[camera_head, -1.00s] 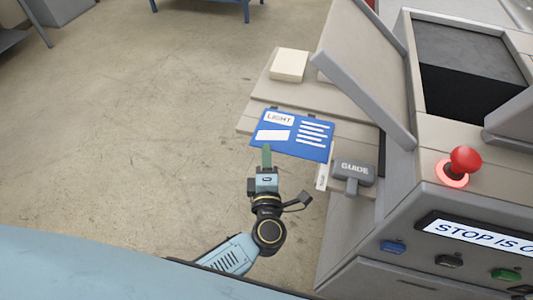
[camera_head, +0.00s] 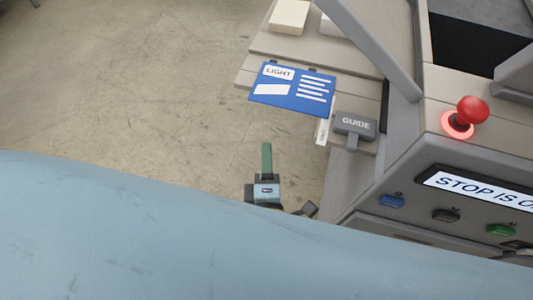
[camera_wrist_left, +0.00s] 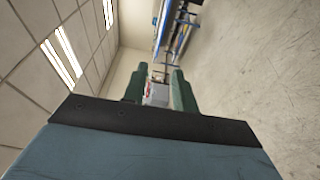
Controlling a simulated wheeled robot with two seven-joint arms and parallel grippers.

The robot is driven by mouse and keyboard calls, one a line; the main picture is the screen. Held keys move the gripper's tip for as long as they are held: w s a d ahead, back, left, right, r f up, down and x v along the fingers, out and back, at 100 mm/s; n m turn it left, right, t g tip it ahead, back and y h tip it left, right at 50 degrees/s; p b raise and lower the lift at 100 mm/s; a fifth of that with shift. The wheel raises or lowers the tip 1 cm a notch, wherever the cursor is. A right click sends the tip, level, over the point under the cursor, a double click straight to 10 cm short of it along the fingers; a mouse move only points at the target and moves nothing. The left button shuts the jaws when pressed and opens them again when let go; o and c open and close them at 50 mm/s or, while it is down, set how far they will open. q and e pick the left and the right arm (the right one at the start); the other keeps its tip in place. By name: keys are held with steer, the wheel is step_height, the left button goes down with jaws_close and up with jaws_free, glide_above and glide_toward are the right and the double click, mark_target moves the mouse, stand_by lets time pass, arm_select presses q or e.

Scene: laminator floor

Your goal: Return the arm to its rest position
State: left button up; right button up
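My left gripper (camera_head: 267,160) shows in the head view, over the bare floor to the left of the machine. Its green fingers point away from me, below the blue LIGHT card (camera_head: 292,90) and apart from it. In the left wrist view my left gripper (camera_wrist_left: 159,90) has its two green fingers apart, with only distant background in the gap, so it is open and empty. Most of the left arm is hidden in the head view. My right gripper is in neither view.
The machine's front panel (camera_head: 440,216) stands at the right, with a red knob (camera_head: 472,110) and several coloured buttons. A grey GUIDE block (camera_head: 355,126) sticks out near the gripper. A cream block (camera_head: 289,16) lies on the side shelf (camera_head: 262,44). Floor (camera_head: 130,90) at left is clear.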

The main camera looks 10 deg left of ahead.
arm_select(q)
steer(key=shift+f, duration=0.1)
steer(key=s+a+f+m+g+h+b, duration=0.1)
steer(key=s+f+m+g+h, duration=0.2)
steer(key=f+m, duration=0.8)
steer(key=s+a+f+m+g+h+b, duration=0.15)
steer(key=f+m+h, duration=0.4)
steer(key=f, duration=1.05)
steer(key=s+a+f+m+g+y, duration=0.2)
steer(key=s+a+f+g, duration=0.4)
steer(key=s+f, duration=0.3)
steer(key=s+a+f+m+g+y+b, duration=0.1)
steer(key=s+a+f+m+g+y, duration=0.1)
steer(key=s+a+f+m+g, duration=0.3)
steer(key=s+a+f+g, duration=0.1)
steer(key=s+a+f, duration=0.3)
steer(key=s, duration=0.6)
steer(key=shift+f+b, duration=0.3)
steer(key=shift+f, duration=0.35)
steer(key=shift+w+d, duration=0.1)
